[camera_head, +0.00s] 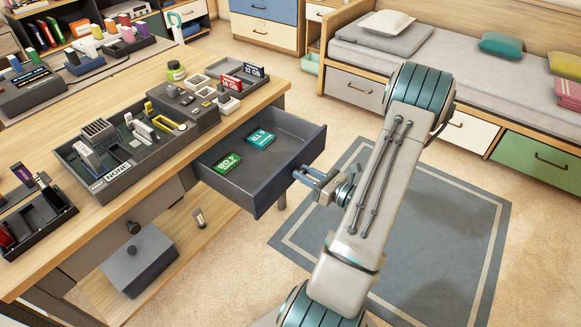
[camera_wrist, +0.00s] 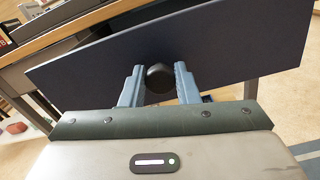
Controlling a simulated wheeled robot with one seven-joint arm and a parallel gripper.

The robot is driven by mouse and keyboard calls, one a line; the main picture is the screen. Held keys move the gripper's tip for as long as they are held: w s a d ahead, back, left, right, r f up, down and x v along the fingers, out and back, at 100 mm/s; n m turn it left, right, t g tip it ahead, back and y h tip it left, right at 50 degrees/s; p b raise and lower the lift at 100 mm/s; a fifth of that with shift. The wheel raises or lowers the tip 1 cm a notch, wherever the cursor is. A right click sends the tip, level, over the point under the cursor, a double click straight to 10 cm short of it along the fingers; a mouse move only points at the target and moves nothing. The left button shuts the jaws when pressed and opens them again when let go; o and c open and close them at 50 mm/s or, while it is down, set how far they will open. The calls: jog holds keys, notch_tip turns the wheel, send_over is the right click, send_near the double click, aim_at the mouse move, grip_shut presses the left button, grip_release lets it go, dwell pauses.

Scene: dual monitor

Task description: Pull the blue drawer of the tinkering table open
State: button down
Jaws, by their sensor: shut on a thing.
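The blue drawer (camera_head: 264,208) of the tinkering table (camera_head: 262,105) stands pulled out from under the tabletop in the head view. Two green cards, marked 4GB (camera_head: 228,163) and 6TB (camera_head: 261,139), lie inside it. In the wrist view, the drawer front (camera_wrist: 225,50) spans the picture, with a round black knob (camera_wrist: 159,77) in its middle. My gripper (camera_wrist: 159,84) has one finger on each side of the knob and is shut on it. In the head view, my gripper (camera_head: 308,176) is at the drawer front, and the knob is hidden.
A dark tray (camera_head: 102,196) of parts and a green jar (camera_head: 176,71) stand on the tabletop. A blue-grey rug (camera_head: 440,235) covers clear floor to the right, before a bed with drawers (camera_head: 545,158).

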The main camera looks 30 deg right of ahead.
jog(key=shift+v, duration=1.7)
jog(key=c, duration=1.1)
grip_release()
jog(key=p+v, duration=0.1)
jog(key=v, duration=1.3)
jog(key=shift+w+a+r, duration=0.1)
